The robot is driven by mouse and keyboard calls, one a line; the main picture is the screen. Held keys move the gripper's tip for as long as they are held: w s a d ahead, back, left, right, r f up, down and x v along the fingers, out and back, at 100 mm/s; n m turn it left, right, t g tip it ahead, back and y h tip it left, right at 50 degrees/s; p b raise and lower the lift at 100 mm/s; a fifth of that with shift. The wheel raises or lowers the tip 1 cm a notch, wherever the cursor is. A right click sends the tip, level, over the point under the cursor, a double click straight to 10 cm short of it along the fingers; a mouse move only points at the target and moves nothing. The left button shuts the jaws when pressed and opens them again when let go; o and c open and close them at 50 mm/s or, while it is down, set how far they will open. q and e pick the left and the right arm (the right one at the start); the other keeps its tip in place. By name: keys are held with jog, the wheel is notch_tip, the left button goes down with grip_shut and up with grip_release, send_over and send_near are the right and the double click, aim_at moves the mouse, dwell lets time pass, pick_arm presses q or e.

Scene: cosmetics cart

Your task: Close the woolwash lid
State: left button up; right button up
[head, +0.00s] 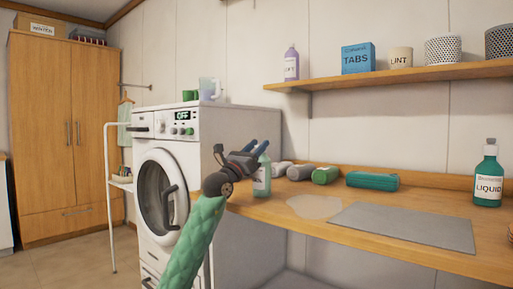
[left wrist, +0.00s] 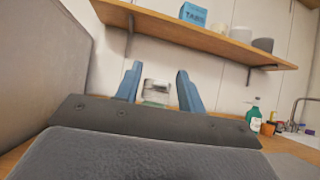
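A pale green bottle (head: 262,180) stands on the wooden counter beside the washing machine; it is probably the woolwash, but I cannot read its label. My left gripper (head: 257,147) is at the bottle's top and hides much of its cap in the head view. In the left wrist view, a whitish cap with green below it (left wrist: 157,92) shows between and beyond the two blue fingers (left wrist: 158,75). The fingers are apart with nothing clamped between them. The lid's angle is too small to tell. My right gripper is not in view.
The washing machine (head: 168,190) stands left of the counter (head: 270,212). Several rolled items, including a green roll (head: 325,175), and a teal case (head: 372,181) lie behind. A grey mat (head: 405,227) and a liquid bottle (head: 487,178) are at right. A shelf (head: 400,77) hangs above.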

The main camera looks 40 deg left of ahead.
pick_arm(q)
jog(key=shift+o, duration=0.9)
jog(key=shift+s, duration=0.1)
jog(key=p+v, duration=0.1)
jog(key=v, duration=0.6)
jog(key=shift+s+f, duration=0.25)
jog(key=shift+a, duration=0.1)
jog(key=shift+c, duration=0.4)
